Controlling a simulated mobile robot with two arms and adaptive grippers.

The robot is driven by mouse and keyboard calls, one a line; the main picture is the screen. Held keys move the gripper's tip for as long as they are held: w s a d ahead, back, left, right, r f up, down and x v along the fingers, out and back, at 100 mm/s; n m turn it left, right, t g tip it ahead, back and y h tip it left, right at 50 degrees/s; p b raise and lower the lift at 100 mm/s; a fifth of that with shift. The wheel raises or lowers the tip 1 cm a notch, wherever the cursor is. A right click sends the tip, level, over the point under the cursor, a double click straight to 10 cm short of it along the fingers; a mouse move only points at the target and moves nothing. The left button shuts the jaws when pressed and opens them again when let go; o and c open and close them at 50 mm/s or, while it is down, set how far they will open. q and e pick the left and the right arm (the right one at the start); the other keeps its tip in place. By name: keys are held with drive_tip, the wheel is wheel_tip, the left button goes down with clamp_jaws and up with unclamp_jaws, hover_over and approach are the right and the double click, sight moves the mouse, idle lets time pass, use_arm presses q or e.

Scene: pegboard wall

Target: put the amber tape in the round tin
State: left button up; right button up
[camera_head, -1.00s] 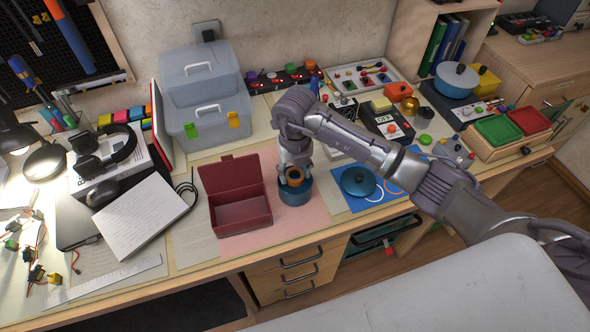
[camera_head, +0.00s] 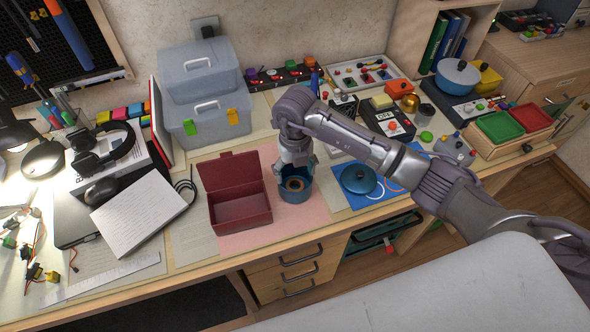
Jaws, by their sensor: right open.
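The round tin (camera_head: 296,196) is blue and open, and stands on the pink mat to the right of the red box. The amber tape (camera_head: 295,184), a small ring, sits inside the tin's opening. A blue lid (camera_head: 358,179) with a knob lies on the blue sheet to the right. My right gripper (camera_head: 296,172) is right above the tin, pointing down, with its fingers apart over the tape. My left gripper is out of view.
The open red box (camera_head: 240,210) stands just left of the tin, its lid raised. The pink mat (camera_head: 270,236) is bare in front. Grey stacked bins (camera_head: 205,120) stand behind. A row of gadgets fills the back right.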

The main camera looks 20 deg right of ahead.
wheel_tip(320, 180, up, 13)
drive_tip(key=b, duration=0.1)
drive_tip(key=shift+b, duration=0.3)
idle(0.4)
